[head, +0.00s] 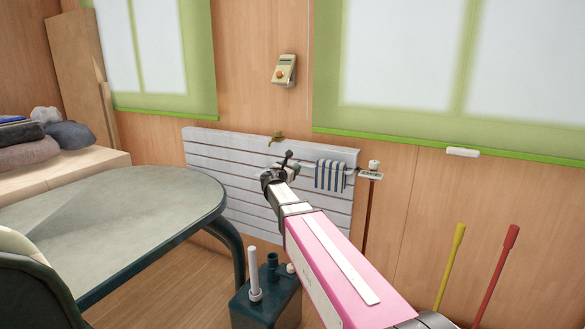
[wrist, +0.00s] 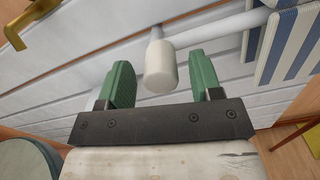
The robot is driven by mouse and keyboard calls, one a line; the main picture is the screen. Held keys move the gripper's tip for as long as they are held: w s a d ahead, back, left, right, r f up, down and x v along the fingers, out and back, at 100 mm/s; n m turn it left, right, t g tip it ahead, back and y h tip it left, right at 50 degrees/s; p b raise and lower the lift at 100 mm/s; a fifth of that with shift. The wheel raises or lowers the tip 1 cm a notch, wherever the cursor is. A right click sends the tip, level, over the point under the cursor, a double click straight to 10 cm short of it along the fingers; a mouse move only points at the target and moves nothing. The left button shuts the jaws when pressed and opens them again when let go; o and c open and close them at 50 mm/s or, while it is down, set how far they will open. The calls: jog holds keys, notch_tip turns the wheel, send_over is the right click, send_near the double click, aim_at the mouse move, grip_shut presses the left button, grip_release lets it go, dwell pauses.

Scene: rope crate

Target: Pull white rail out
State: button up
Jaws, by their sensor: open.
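The white rail (wrist: 218,29) runs along the front of a white slatted radiator (head: 225,165). In the wrist view it ends at the left in a pale rounded knob (wrist: 160,66). A blue-and-white striped towel (head: 330,175) hangs over the rail at the right; it also shows in the wrist view (wrist: 290,45). My gripper (head: 280,170) is at the rail's left end, in front of the radiator. In the wrist view its two green fingers stand apart on either side of the knob, with visible gaps. In the head view my gripper hides the knob.
A grey-green table (head: 120,215) stands at the left. A dark green box with a white upright peg (head: 254,272) is below my arm. A brass-coloured fitting (head: 276,137) sits at the radiator's top edge. Yellow (head: 451,262) and red (head: 497,270) handles lean at the right.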

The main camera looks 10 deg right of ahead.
jog(key=shift+x, duration=0.95)
